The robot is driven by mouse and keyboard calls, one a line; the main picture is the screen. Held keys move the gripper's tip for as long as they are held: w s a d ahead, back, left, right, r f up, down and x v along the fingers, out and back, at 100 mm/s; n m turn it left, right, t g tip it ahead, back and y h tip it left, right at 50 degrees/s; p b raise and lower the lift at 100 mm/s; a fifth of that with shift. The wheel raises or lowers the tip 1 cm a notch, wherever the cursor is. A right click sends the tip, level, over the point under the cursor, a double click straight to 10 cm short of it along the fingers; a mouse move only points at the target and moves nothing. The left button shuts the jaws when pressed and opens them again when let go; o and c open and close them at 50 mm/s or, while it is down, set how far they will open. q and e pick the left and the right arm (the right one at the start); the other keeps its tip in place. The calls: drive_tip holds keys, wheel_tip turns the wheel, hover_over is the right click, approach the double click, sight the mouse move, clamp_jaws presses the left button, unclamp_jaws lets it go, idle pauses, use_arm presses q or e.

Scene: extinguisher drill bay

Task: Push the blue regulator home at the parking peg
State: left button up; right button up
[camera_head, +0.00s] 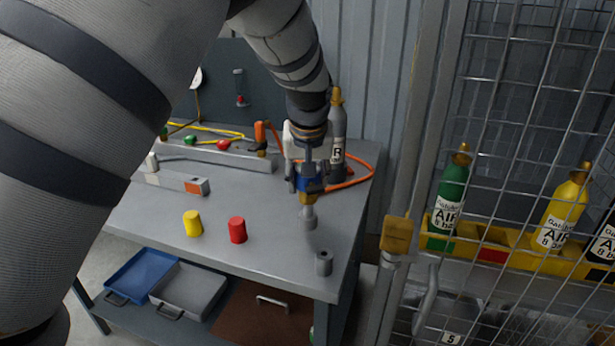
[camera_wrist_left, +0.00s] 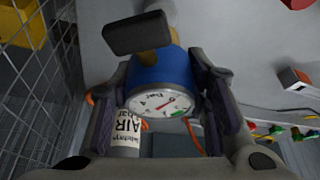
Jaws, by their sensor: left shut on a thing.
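The blue regulator (camera_head: 311,184) is between the fingers of my left gripper (camera_head: 306,178), over the right part of the bench. In the left wrist view, the regulator (camera_wrist_left: 158,72) shows its round white dial with a red needle, and the fingers close on both its sides. Its brass end points down at a grey peg (camera_head: 309,217) standing on the bench, which looks like the parking peg. The brass end looks very close to or on the peg top; I cannot tell how far it is seated. My right gripper is not in view.
A grey air cylinder (camera_head: 338,130) with an orange hose stands behind the gripper. A yellow cup (camera_head: 193,223), a red cup (camera_head: 237,230) and a grey hollow cylinder (camera_head: 324,263) stand on the bench (camera_head: 270,255). A mesh cage with bottles is at right.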

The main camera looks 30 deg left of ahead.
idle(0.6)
use_arm(q)
drive_tip(key=shift+f, duration=1.1)
drive_tip(key=shift+f, duration=0.8)
idle(0.6)
drive_tip(key=o, duration=1.2)
drive_tip(key=shift+o, duration=0.2)
drive_tip(key=v, duration=1.2)
drive_tip(key=shift+a, duration=0.1)
